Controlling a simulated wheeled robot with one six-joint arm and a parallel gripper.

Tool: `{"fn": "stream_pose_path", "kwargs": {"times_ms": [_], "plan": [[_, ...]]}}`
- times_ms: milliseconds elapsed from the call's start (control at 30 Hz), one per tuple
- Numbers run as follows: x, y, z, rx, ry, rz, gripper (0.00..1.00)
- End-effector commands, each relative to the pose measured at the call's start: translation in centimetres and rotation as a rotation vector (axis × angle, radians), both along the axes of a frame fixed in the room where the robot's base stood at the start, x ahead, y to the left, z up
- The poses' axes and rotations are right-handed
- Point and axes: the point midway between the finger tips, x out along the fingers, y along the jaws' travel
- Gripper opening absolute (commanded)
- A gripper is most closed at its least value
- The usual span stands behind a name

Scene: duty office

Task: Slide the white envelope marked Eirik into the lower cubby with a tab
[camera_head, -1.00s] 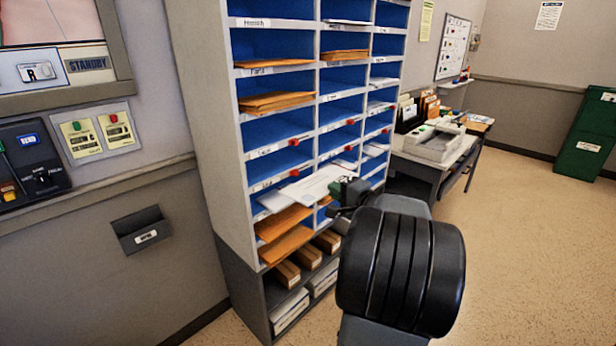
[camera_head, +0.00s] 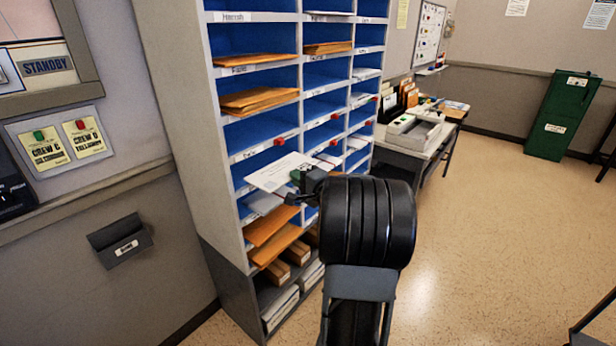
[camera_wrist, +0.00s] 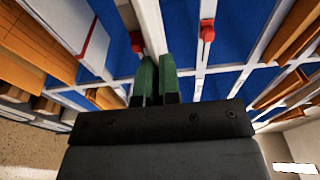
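The white envelope (camera_head: 276,171) is held flat in front of the left column of the blue-lined cubby rack (camera_head: 180,120), outside the cubbies. Its writing is too small to read. My gripper (camera_head: 304,181) is shut on its near right edge. In the wrist view my gripper's green fingertips (camera_wrist: 157,75) stand close together, with the pale envelope apparently edge-on between them. A red tab (camera_head: 279,141) sits on a shelf edge of the left column, just above the envelope. More red tabs (camera_head: 334,116) mark other columns. The envelope hides part of the cubbies behind it.
Orange envelopes (camera_head: 272,226) stick out of the lower left cubbies, below another white envelope (camera_head: 264,202). More orange envelopes (camera_head: 258,97) lie higher up. A desk with a pale machine (camera_head: 418,131) stands right of the rack. The floor (camera_head: 480,230) at the right is clear.

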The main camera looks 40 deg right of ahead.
Motion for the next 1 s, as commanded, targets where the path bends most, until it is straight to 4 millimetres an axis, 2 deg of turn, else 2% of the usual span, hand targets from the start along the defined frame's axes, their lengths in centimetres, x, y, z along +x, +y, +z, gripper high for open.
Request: {"fn": "stream_pose_path", "kwargs": {"times_ms": [567,633,767,1000], "plan": [[6.0,1.0,-0.2,0.001,0.001,-0.001,0.0],[6.7,1.1,-1.0,-0.002,-0.001,-0.002,0.0],[7.9,1.3,-1.2,-0.003,-0.001,-0.001,0.0],[7.8,1.3,-2.2,-0.001,-0.001,-0.004,0.0]]}}
